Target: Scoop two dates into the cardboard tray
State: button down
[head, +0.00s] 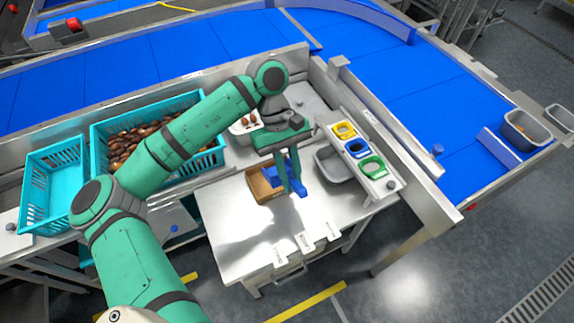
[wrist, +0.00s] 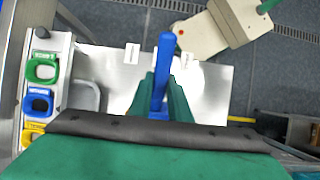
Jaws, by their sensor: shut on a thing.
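My gripper (head: 290,182) points down over the steel table and is shut on a blue scoop (head: 299,190). The scoop's handle (wrist: 164,62) also shows between the green fingers in the wrist view. The brown cardboard tray (head: 258,191) lies on the table, just left of and partly behind the gripper and scoop. Part of the scoop overlaps the tray in the head view. I cannot tell whether the scoop holds dates or how high it is. Many brown dates (head: 122,143) lie in a turquoise crate (head: 96,150) at the left, partly hidden by my arm.
A grey bin (head: 246,138) with a few dates stands behind the gripper. A grey tub (head: 335,168) and a rack with yellow, blue and green rings (head: 372,167) stand right. White cards (head: 304,242) lie along the front edge. An empty turquoise crate (head: 50,205) is far left.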

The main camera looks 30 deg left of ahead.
jog(key=s+d+f+t+y, duration=0.3)
jog(key=d+f+y, duration=0.1)
jog(key=shift+s+d, duration=0.15)
dwell(0.7)
